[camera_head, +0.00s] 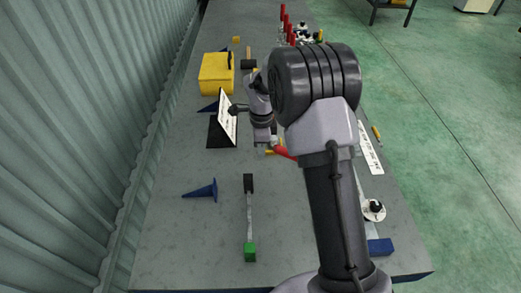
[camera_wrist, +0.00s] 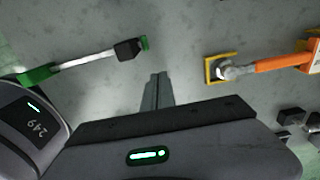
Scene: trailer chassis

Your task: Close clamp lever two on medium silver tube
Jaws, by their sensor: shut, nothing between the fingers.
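My gripper (camera_wrist: 158,90) is shut and empty in the wrist view, its fingers together above the grey table top. To its right, apart from it, lies an orange-handled tool (camera_wrist: 280,62) with a silver part and a yellow square frame at its end. In the head view a red handle (camera_head: 284,152) shows beside my wrist, partly hidden by my arm. A silver bar (camera_head: 250,212) with a green end and a black end lies in front. White-and-black clamp-like hardware (camera_head: 373,210) sits at the right edge. I cannot tell which piece is clamp lever two or the medium tube.
Several red upright levers (camera_head: 288,30) stand at the far end of the table. A corrugated wall (camera_head: 80,110) borders the left side.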

